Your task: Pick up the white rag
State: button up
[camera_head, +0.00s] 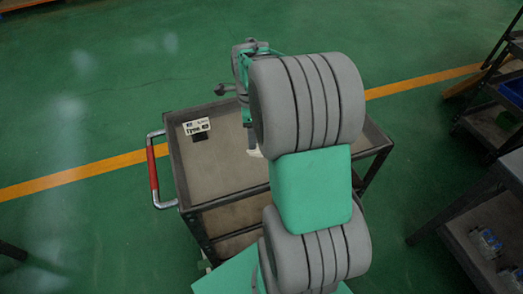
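A small white patch (255,153) shows on the cart's top tray, just left of my arm's large grey joint. It may be part of the white rag, but most of it is hidden behind my arm. The far part of my arm, grey and green, shows above the tray behind that joint. A narrow grey part comes down just above the white patch. I cannot make out gripper fingers, or whether they touch the white patch.
The cart (217,172) has a raised dark rim and a red-gripped handle (152,174) at its left. Dark shelves (480,225) stand at the right. Green floor is free at the left and back.

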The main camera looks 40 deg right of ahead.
jog(key=d+f+m, duration=0.2)
jog(key=d+m, duration=0.1)
jog(key=shift+w+f, duration=0.2)
jog(key=shift+f, duration=0.15)
notch_tip(320, 180, down, 7)
jog(key=shift+s+d+f+p, duration=0.1)
jog(key=shift+f+p, duration=0.1)
jog(key=shift+p, duration=0.1)
jog(key=c, duration=1.4)
jog(key=shift+r, duration=0.1)
jog(key=shift+c, duration=0.2)
jog(key=shift+r, duration=0.55)
jog(key=w+a+r+b, duration=0.1)
jog(key=w+a+r, duration=0.1)
jog(key=a+r, duration=1)
jog(key=shift+a, duration=0.95)
